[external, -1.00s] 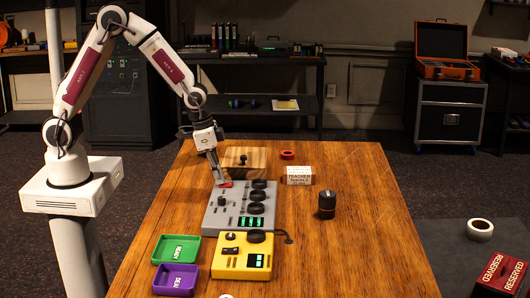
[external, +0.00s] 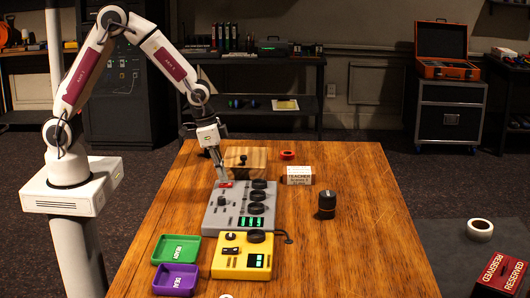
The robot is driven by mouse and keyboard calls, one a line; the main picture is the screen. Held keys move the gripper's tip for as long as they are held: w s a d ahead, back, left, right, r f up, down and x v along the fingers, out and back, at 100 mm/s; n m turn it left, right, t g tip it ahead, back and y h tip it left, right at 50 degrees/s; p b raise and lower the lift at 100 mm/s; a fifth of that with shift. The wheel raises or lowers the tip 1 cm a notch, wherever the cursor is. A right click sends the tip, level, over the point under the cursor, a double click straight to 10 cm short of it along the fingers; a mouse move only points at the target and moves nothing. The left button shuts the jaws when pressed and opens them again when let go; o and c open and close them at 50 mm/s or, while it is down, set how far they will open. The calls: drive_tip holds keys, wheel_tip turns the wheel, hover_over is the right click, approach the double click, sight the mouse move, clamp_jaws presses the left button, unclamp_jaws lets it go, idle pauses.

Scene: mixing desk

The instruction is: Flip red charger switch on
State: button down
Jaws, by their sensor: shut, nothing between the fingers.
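A small red switch (external: 226,185) sits at the back left corner of the grey mixing desk (external: 213,222). It is very small here, and I cannot tell which way it is set. My gripper (external: 222,179) points down with its fingers shut and empty. Its tips are just behind and above the red switch, very close to it. I cannot tell whether they touch it. The grey desk also carries black knobs and a green lit display (external: 250,222).
A yellow box (external: 228,260) with knobs stands in front of the grey desk. Green (external: 165,250) and purple (external: 160,280) trays lie to the left. A wooden box (external: 258,158) stands behind. A black cylinder (external: 327,205) stands at right; the table's right side is mostly clear.

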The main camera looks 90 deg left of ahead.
drive_tip(key=shift+r, duration=0.7)
drive_tip(key=s+v, duration=0.2)
drive_tip(key=v, duration=1)
drive_tip(key=shift+s+f, duration=0.2)
drive_tip(key=shift+f, duration=0.1)
drive_tip(key=s+d+r+t, duration=0.1)
drive_tip(key=s+r, duration=0.3)
drive_tip(key=s, duration=0.7)
drive_tip(key=s+d+r+t, duration=0.2)
drive_tip(key=s+r, duration=0.3)
drive_tip(key=s, duration=0.7)
drive_tip(key=shift+s+d, duration=0.25)
drive_tip(key=shift+d, duration=0.55)
